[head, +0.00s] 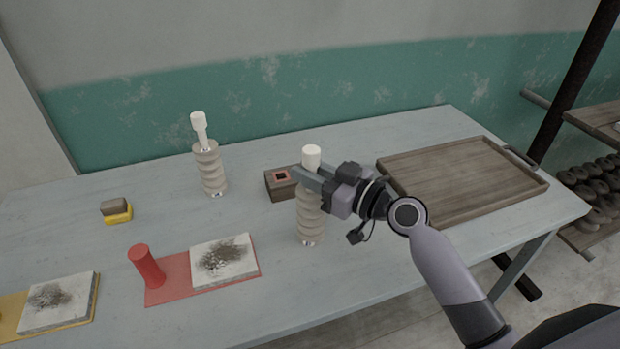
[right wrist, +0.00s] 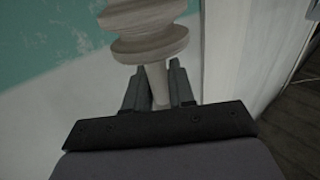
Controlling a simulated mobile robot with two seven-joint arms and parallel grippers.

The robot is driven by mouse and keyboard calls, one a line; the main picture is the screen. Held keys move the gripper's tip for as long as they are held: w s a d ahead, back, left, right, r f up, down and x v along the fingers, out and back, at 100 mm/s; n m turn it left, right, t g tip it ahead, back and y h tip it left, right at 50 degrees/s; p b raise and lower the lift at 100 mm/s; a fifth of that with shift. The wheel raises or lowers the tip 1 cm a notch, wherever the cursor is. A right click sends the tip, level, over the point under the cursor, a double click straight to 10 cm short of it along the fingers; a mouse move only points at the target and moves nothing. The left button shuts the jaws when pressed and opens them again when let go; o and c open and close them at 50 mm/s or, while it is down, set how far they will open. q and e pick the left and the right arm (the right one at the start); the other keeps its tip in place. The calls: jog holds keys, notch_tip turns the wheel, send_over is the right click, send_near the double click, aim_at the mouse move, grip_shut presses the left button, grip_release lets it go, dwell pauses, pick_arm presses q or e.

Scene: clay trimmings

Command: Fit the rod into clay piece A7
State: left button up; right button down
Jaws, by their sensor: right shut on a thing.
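Two ribbed, pale clay-coloured pieces show in the head view. The left ribbed piece (head: 210,170) stands upright at the back left, with a white-topped rod (head: 200,128) rising from it. The right ribbed piece (head: 311,215) is upright at the table's middle, below a white knob (head: 311,157). My right gripper (head: 305,178) is shut on the narrow neck under that knob. In the right wrist view a pale shaft (right wrist: 157,85) lies between the fingers, with a ribbed part (right wrist: 150,40) beyond. I see no A7 label. My left gripper is out of view.
A dark block (head: 272,190) with a square opening sits behind the right piece. A wooden tray (head: 465,205) is at the right. A red cylinder (head: 147,268) and crumb-strewn slab (head: 245,268) are on a red mat (head: 165,291). A yellow sponge (head: 118,217) is at left.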

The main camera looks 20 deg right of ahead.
jog(key=shift+f, duration=0.5)
jog(key=shift+f+b, duration=0.2)
jog(key=shift+b, duration=0.1)
jog(key=c, duration=1)
grip_release()
jog(key=shift+r, duration=0.1)
jog(key=shift+o, duration=0.2)
